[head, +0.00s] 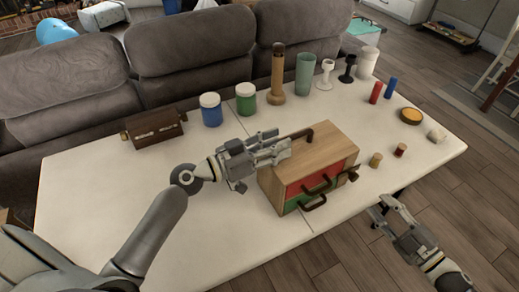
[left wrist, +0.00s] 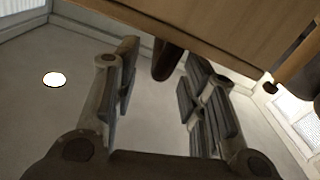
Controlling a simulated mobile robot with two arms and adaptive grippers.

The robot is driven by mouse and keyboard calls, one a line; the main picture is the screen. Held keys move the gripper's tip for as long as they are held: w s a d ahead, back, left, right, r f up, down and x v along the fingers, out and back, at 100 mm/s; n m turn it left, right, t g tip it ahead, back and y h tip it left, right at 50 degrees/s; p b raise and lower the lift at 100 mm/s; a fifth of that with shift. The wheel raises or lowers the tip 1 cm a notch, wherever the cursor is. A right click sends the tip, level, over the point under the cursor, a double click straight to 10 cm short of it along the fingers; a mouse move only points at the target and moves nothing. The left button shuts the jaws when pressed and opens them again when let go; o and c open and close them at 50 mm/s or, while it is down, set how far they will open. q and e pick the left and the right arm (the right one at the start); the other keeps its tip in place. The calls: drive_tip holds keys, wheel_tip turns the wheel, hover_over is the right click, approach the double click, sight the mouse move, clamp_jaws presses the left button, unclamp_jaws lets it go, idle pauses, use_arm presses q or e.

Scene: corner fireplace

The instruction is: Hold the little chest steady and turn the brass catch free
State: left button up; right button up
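The little chest (head: 325,151) is a light wooden box on the white table, with a red drawer front, a green one below, dark pull handles and a dark handle (head: 298,134) on top. A small brass-coloured piece (head: 353,173), perhaps the catch, sticks out at its right front edge; its setting is too small to tell. My left gripper (head: 284,147) is open at the chest's left top edge. In the left wrist view, the chest's wood (left wrist: 230,25) and a dark handle end (left wrist: 167,60) lie beyond the parted fingers. My right gripper (head: 384,208) is open and empty, right of the chest beyond the table edge.
A dark brown box (head: 153,127), blue jar (head: 211,110), green jar (head: 246,99), wooden bottle (head: 278,75) and green cup (head: 304,75) stand behind. Small corks (head: 375,160) and a round orange-topped item (head: 411,116) lie right. The table's front left is clear.

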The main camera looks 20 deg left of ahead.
sight(293, 135)
use_arm(q)
drive_tip(key=x, duration=0.5)
clamp_jaws()
idle(0.3)
